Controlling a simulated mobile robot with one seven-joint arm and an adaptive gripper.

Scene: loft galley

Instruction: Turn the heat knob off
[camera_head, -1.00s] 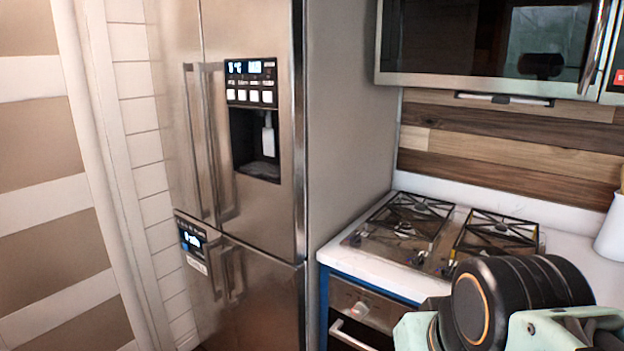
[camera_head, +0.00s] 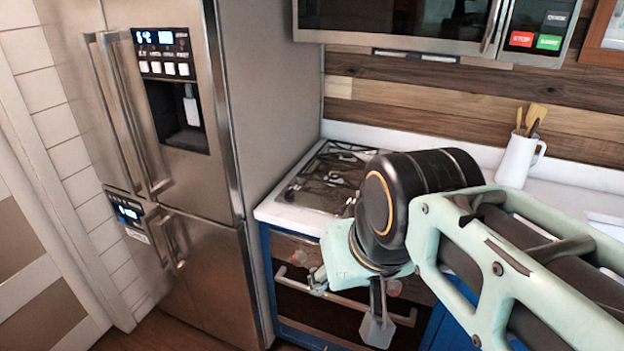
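The stove (camera_head: 310,185) stands right of the fridge, with its front control panel (camera_head: 290,247) above an oven handle. A pale round knob (camera_head: 393,288) shows on the panel, partly hidden, just right of my gripper's right finger. The rest of the panel's middle is behind my gripper, and I cannot read any knob's setting. My gripper (camera_head: 348,305) is in front of the oven, pointing down, with its fingers spread apart and nothing seen between them. I cannot tell whether it touches the panel or handle.
The steel fridge (camera_head: 190,240) stands close on the left. The oven handle (camera_head: 345,302) sticks out beside my gripper. A microwave (camera_head: 395,35) hangs above the stove. A white jug (camera_head: 516,160) with wooden utensils stands on the counter at right. Floor shows at lower left.

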